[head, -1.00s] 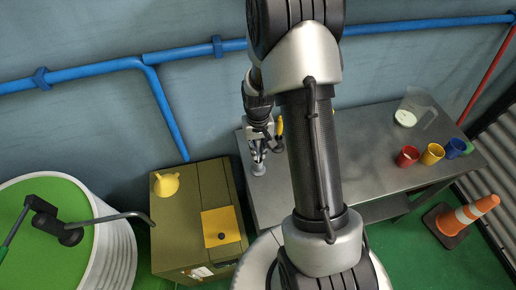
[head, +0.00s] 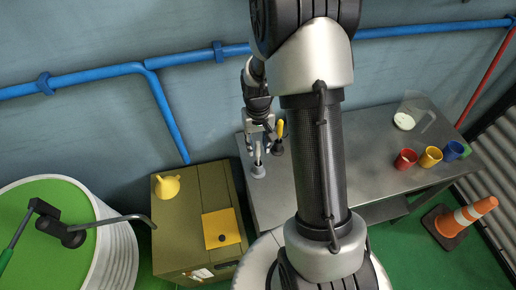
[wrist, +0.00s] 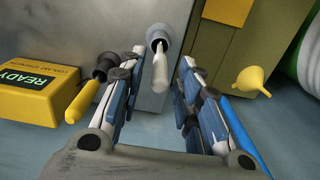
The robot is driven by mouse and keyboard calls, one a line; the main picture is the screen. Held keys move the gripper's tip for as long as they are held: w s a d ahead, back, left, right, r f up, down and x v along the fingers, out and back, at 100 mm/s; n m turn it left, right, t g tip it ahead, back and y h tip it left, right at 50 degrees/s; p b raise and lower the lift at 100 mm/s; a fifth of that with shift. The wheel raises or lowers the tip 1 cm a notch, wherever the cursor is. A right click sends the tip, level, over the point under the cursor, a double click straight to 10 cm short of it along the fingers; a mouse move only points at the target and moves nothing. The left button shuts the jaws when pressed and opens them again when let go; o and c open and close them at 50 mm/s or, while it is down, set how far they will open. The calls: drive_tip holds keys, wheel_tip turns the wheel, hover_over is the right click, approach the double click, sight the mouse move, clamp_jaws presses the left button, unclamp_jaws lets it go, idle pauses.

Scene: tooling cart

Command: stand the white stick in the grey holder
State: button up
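The white stick (wrist: 160,70) appears to stand upright in the grey holder (wrist: 158,35), its lower end inside the holder's ring. In the head view the stick (head: 258,153) rises from the holder (head: 258,172) near the left end of the metal table. My gripper (wrist: 161,58) is open, with one finger on each side of the stick and a visible gap on both sides. In the head view my gripper (head: 258,146) is above the holder, around the stick's upper part. The stick's depth inside the holder is hidden.
A yellow-handled stick (wrist: 84,101) in a dark holder stands close beside my left finger. A yellow box (wrist: 40,92) marked READY lies farther left. Cups (head: 431,155) and a clear jug (head: 414,112) stand at the table's right. A yellow funnel (head: 167,186) sits on the cabinet.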

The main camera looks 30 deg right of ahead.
wheel_tip(320, 180, up, 7)
drive_tip(key=shift+r+p, duration=0.1)
drive_tip(key=shift+p, duration=0.6)
drive_tip(key=s+a+r+n+t, duration=0.1)
drive_tip(key=s+a+r+t, duration=0.1)
drive_tip(key=s+a+r, duration=0.55)
drive_tip(key=s+a+r+n+t, duration=0.15)
drive_tip(key=s+r, duration=0.25)
drive_tip(key=r, duration=0.7)
drive_tip(key=s+a+r+t, duration=0.1)
drive_tip(key=s+a, duration=0.2)
drive_tip(key=s, duration=0.5)
drive_tip(key=shift+a+r+n, duration=0.2)
drive_tip(key=shift+r+n, duration=0.2)
drive_tip(key=shift+n, duration=0.05)
